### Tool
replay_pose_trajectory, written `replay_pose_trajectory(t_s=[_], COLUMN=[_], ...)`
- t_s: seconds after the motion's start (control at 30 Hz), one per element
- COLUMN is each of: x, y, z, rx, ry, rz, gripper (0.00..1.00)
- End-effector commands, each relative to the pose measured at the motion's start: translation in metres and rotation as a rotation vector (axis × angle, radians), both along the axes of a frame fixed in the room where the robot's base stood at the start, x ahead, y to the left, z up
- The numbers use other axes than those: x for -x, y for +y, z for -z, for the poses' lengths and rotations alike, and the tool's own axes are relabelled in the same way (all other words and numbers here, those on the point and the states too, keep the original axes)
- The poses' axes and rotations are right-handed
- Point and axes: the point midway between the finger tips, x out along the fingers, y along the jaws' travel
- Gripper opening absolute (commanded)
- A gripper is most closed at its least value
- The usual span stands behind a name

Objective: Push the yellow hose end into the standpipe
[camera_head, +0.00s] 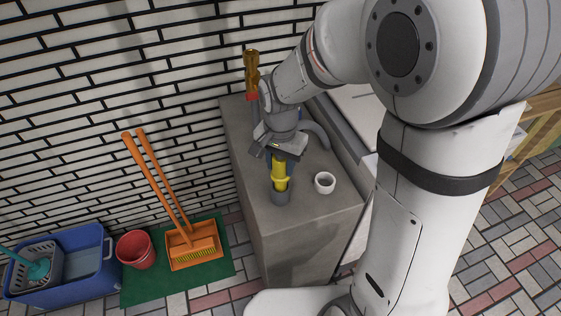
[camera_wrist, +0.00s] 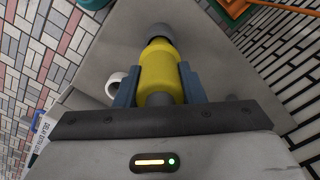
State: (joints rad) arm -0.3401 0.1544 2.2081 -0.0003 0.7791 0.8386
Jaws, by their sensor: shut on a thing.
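The yellow hose end (camera_head: 280,171) is held upright between the fingers of my gripper (camera_head: 279,155), above the concrete block. In the wrist view my gripper (camera_wrist: 158,88) is shut on the yellow hose end (camera_wrist: 158,68), with a blue-grey finger on each side. The grey standpipe (camera_head: 280,197) stands on the block top, directly under the hose end. In the wrist view the standpipe (camera_wrist: 161,32) shows at the hose end's far tip. The two look in line and meet in the picture; I cannot tell how deep the hose end sits.
A white cup (camera_head: 325,182) stands on the concrete block (camera_head: 305,222), right of the standpipe. A brass fitting (camera_head: 251,72) rises at the back by the brick wall. An orange broom and dustpan (camera_head: 192,243), red bucket (camera_head: 136,249) and blue tub (camera_head: 88,278) are on the floor left.

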Motion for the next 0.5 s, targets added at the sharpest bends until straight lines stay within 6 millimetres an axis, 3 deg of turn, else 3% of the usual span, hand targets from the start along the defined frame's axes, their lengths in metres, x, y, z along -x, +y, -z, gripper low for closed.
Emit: replay_pose_trajectory(t_s=[0.5], x=[0.0], y=[0.0], z=[0.0112], rx=[0.0], ry=[0.0], rz=[0.0], gripper=[0.0])
